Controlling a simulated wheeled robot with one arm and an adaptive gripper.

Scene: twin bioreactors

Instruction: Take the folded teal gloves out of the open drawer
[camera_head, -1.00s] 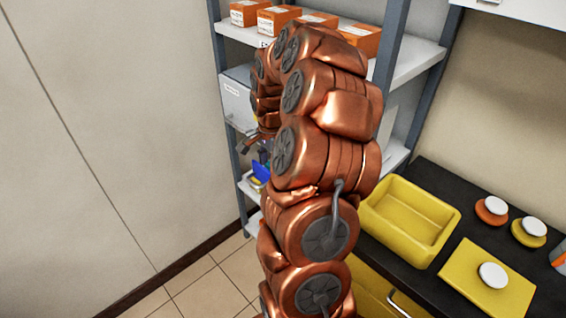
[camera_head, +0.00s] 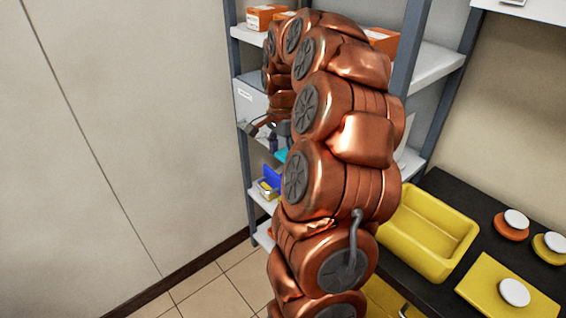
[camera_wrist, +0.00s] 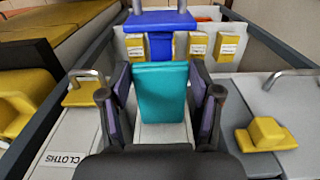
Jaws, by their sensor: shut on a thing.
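The folded teal gloves (camera_wrist: 160,92) stand as a teal block between the two dark fingers of my gripper (camera_wrist: 160,80) in the wrist view. The fingers' purple inner pads are against the sides of the gloves, so my gripper is shut on them. In the head view my gripper (camera_head: 266,132) is by the shelf unit, partly behind my arm. A bit of teal (camera_head: 281,155) shows just below it. A white surface labelled CLOTHS (camera_wrist: 62,160) lies at lower left in the wrist view. I cannot tell whether the gloves still touch a drawer.
A blue item (camera_wrist: 163,20) and several yellow boxes (camera_wrist: 228,46) lie beyond the gloves. A yellow block (camera_wrist: 266,134) sits at right. Grey shelf posts (camera_head: 408,75) stand close to my arm. A yellow tray (camera_head: 432,226) rests on the dark counter (camera_head: 440,188).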

